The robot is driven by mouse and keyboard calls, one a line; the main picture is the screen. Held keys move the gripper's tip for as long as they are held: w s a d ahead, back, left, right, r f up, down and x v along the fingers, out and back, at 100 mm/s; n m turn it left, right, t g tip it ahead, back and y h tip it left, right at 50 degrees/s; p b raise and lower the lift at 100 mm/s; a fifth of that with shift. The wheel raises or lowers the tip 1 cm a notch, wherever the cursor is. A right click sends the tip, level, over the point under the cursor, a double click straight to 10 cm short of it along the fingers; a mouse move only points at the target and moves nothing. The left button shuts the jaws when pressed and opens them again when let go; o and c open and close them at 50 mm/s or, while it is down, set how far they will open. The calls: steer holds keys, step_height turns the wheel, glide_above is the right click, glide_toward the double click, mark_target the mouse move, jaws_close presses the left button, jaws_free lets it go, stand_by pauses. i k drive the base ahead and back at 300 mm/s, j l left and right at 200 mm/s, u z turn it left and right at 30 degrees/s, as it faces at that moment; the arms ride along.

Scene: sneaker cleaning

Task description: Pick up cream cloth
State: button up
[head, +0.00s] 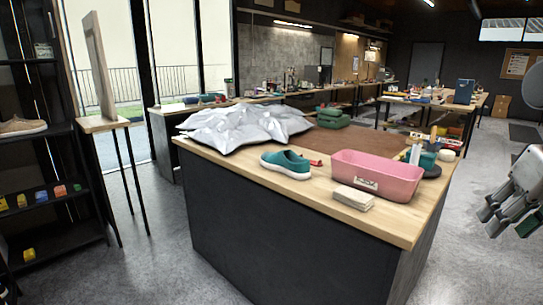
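The cream cloth (353,198) lies folded in a flat, layered pad on the light wooden worktop (310,192), near its front edge. It is just in front of the pink bin (377,177) and apart from the teal sneaker (286,164) to its left. My gripper (509,225) hangs at the right edge of the view, off to the right of the worktop and well away from the cloth. Its fingers are apart with nothing seen between them, and a green pad shows on one finger. The rest of my arm is cut off by the frame.
A crumpled silvery sheet (243,125) covers the worktop's left part. Green folded cloths (332,117) lie at the back. Bottles and a dark round item (430,170) stand behind the bin. Open grey floor (475,262) lies right of the worktop's dark base.

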mark_target(362, 202)
steer(key=i+l+z, duration=0.55)
steer(key=i, duration=0.35)
